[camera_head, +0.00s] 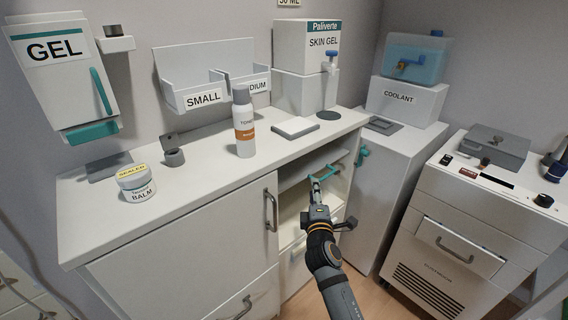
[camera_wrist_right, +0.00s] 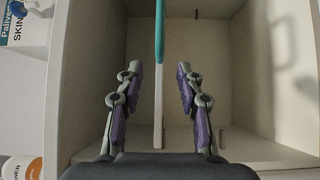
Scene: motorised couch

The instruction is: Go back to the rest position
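My right gripper (camera_head: 313,184) reaches into the open compartment of the white cabinet (camera_head: 200,210). In the right wrist view its two fingers (camera_wrist_right: 159,72) are spread apart, with nothing gripped. A teal bar (camera_head: 329,174) is at the compartment's inside. In the wrist view the teal bar (camera_wrist_right: 160,30) and a pale strip below it run upright between the fingers, with a gap on each side. How deep the fingers are around the bar I cannot tell. My left gripper is not in view.
A spray bottle (camera_head: 244,122) and a balm jar (camera_head: 135,182) stand on the cabinet top. A metal door handle (camera_head: 270,210) juts out left of my right arm. A coolant cabinet (camera_head: 384,190) and a grey-white machine (camera_head: 470,230) stand to the right. Floor shows between them.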

